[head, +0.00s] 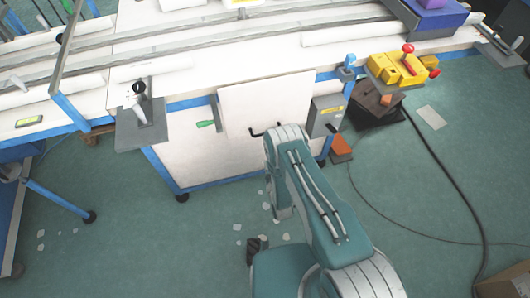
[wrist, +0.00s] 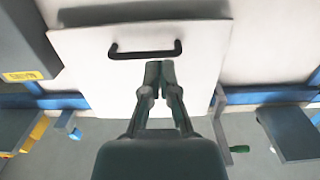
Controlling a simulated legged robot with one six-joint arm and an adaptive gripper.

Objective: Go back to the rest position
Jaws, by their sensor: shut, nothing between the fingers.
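My gripper (wrist: 160,68) shows in the wrist view with its two dark fingers together and nothing between them. It points toward a white panel (wrist: 205,55) with a black bar handle (wrist: 146,52). The fingertips appear just below the handle in that picture; I cannot tell the gap in depth. In the head view the same white panel (head: 255,103) is on the front of the workbench, and the handle (head: 265,131) shows just left of my bent arm. My gripper cannot be made out there, as my arm hides it.
The white workbench (head: 190,155) with blue frame stands ahead. A grey box (head: 326,115) is right of the panel, a green-handled crank (head: 206,124) left of it. A cable (head: 455,185) crosses the green floor at right.

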